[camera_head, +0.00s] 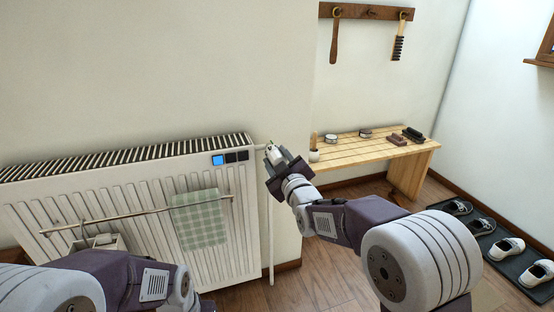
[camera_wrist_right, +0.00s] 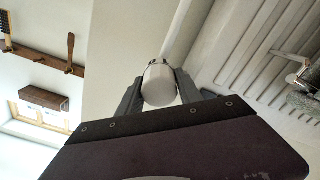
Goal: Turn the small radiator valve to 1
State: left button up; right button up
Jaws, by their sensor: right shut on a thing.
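The small radiator valve (camera_head: 274,154) is a white knob at the top right corner of the white radiator (camera_head: 150,188), above a thin vertical pipe. My right gripper (camera_head: 276,164) is at the valve, with a finger on either side of the knob. In the right wrist view the white valve (camera_wrist_right: 159,84) sits between the two grey fingers of the right gripper (camera_wrist_right: 158,92), which are shut on it. A silvery collar shows at the knob's far end. No number marks can be read on the knob.
A rail (camera_head: 135,214) on the radiator carries a green checked towel (camera_head: 200,218). A wooden bench (camera_head: 355,152) with small items stands to the right. Shoes lie on a dark mat (camera_head: 510,258) at the far right. A peg rack (camera_head: 365,12) hangs above the bench.

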jog(key=o, duration=1.4)
jog(key=shift+c, duration=0.2)
jog(key=shift+s, duration=0.1)
jog(key=shift+s+d+r, duration=0.1)
jog(key=shift+s+d, duration=0.05)
jog(key=shift+s, duration=0.2)
jog(key=p+v, duration=0.3)
jog(key=v, duration=0.5)
